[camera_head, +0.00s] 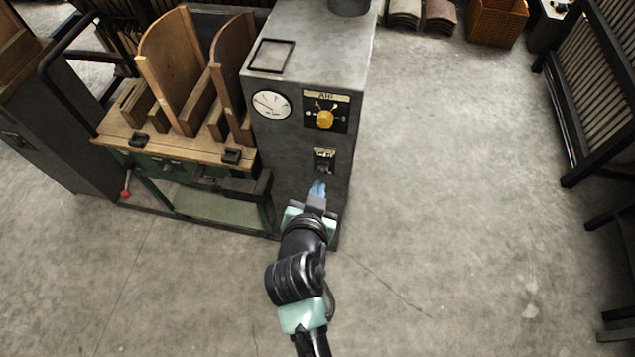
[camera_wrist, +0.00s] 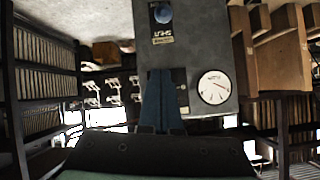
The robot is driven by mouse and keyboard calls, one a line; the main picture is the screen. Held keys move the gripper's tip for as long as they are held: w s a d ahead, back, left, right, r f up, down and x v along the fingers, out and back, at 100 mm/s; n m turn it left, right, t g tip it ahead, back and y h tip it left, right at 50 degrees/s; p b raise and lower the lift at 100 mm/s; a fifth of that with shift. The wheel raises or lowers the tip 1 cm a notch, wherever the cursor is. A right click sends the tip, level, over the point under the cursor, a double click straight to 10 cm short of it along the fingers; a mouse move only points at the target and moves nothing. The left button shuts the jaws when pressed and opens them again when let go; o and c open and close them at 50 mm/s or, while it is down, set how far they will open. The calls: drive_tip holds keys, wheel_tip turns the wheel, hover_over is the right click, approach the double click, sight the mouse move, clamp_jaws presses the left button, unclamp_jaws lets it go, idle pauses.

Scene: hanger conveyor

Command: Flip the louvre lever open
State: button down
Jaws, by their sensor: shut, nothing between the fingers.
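A small panel with a printed label and a dark lever (camera_head: 323,169) is on the front of the grey cabinet (camera_head: 300,190), low down below a yellow dial. It appears to be the louvre lever. In the wrist view, which is upside down, a rounded bluish knob (camera_wrist: 163,14) shows at the top beside a label. My gripper (camera_head: 318,186) has its blue fingers together and empty, just below the lever in the head view. In the wrist view my gripper (camera_wrist: 163,75) covers part of the dial plate. Contact with the lever cannot be told.
A round gauge (camera_head: 270,104) sits left of the yellow dial (camera_head: 325,119). A wooden bench (camera_head: 120,135) with upright boards adjoins the cabinet on the left. Slatted black racks (camera_head: 590,120) stand at the right. The concrete floor right of the cabinet is clear.

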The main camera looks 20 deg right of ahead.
sight(319, 179)
drive_tip(key=x, duration=0.8)
drive_tip(key=shift+w, duration=0.1)
drive_tip(key=f, duration=0.3)
drive_tip(key=shift+a+f, duration=0.15)
drive_tip(key=shift+a, duration=0.2)
drive_tip(key=shift+a+f, duration=0.2)
drive_tip(key=shift+f, duration=0.25)
drive_tip(key=shift+f+b, duration=0.1)
drive_tip(key=shift+b, duration=0.2)
